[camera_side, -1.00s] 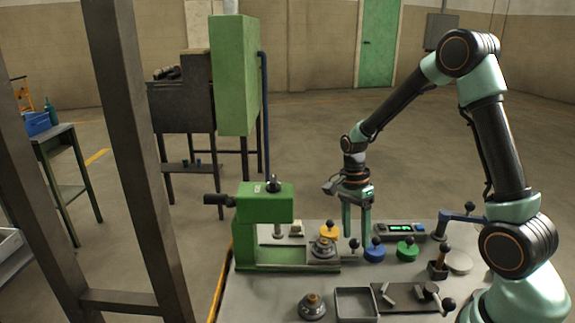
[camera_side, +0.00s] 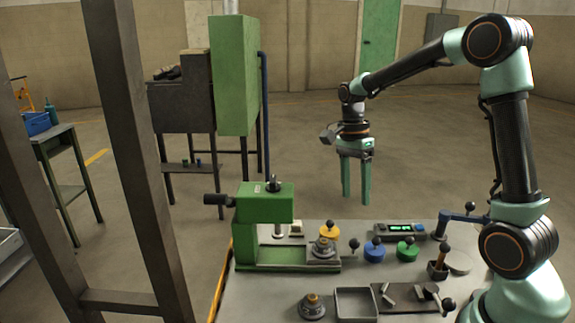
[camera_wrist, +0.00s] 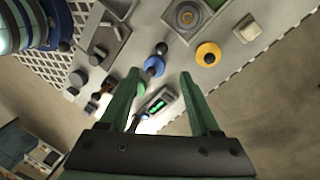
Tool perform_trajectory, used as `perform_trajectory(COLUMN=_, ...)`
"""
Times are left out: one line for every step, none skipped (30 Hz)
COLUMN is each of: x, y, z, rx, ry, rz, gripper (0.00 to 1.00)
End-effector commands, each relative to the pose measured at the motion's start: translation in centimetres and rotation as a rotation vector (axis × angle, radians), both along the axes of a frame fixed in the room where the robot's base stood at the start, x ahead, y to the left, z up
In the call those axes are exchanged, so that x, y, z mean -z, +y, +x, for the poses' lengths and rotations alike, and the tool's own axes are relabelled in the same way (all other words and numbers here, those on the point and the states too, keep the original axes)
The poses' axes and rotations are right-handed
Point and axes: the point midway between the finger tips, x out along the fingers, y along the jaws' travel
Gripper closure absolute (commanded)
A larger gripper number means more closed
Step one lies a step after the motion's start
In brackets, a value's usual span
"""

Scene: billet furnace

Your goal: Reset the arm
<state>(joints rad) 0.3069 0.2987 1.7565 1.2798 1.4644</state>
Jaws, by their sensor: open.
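My gripper (camera_side: 356,178) hangs fingers-down, well above the back edge of the grey worktable (camera_side: 335,285) in the side view. Its two green fingers are spread apart with nothing between them. In the wrist view my gripper (camera_wrist: 160,90) shows both fingers apart over the table.
A green press (camera_side: 264,205) stands at the table's left. A display box (camera_side: 400,230) sits at the back. A grey tray (camera_side: 356,291) and a dark plate with levers are at the front. A dark frame post (camera_side: 140,170) rises at left. The air around my gripper is clear.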

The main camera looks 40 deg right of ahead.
Motion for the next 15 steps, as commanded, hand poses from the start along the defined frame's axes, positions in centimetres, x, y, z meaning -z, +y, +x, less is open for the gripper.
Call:
perform_trajectory(x=0.0, y=0.0, z=0.0, rx=-0.005, ry=-0.002, rz=0.001, gripper=0.36)
perform_trajectory(x=-0.1, y=0.1, z=0.0, rx=-0.012, ry=-0.005, rz=0.000, gripper=0.36)
perform_trajectory(x=-0.3, y=0.3, z=-0.1, rx=-0.032, ry=-0.014, rz=0.000, gripper=0.36)
perform_trajectory(x=-0.6, y=0.5, z=-0.1, rx=-0.054, ry=-0.024, rz=0.001, gripper=0.36)
perform_trajectory(x=-0.9, y=0.7, z=-0.2, rx=-0.084, ry=-0.038, rz=0.001, gripper=0.36)
perform_trajectory(x=-1.4, y=1.1, z=-0.3, rx=-0.136, ry=-0.061, rz=0.000, gripper=0.36)
perform_trajectory(x=-1.8, y=1.5, z=-0.5, rx=-0.184, ry=-0.081, rz=0.001, gripper=0.36)
perform_trajectory(x=-2.2, y=1.9, z=-0.6, rx=-0.238, ry=-0.102, rz=0.000, gripper=0.36)
perform_trajectory(x=-2.9, y=2.5, z=-0.9, rx=-0.318, ry=-0.135, rz=-0.003, gripper=0.36)
perform_trajectory(x=-3.3, y=3.0, z=-1.1, rx=-0.384, ry=-0.159, rz=-0.007, gripper=0.36)
perform_trajectory(x=-3.8, y=3.5, z=-1.4, rx=-0.451, ry=-0.185, rz=-0.011, gripper=0.36)
perform_trajectory(x=-4.4, y=4.1, z=-1.7, rx=-0.540, ry=-0.217, rz=-0.018, gripper=0.36)
perform_trajectory(x=-4.8, y=4.6, z=-2.0, rx=-0.607, ry=-0.240, rz=-0.024, gripper=0.36)
perform_trajectory(x=-5.1, y=5.1, z=-2.3, rx=-0.672, ry=-0.264, rz=-0.033, gripper=0.36)
perform_trajectory(x=-5.5, y=5.7, z=-2.7, rx=-0.762, ry=-0.293, rz=-0.044, gripper=0.36)
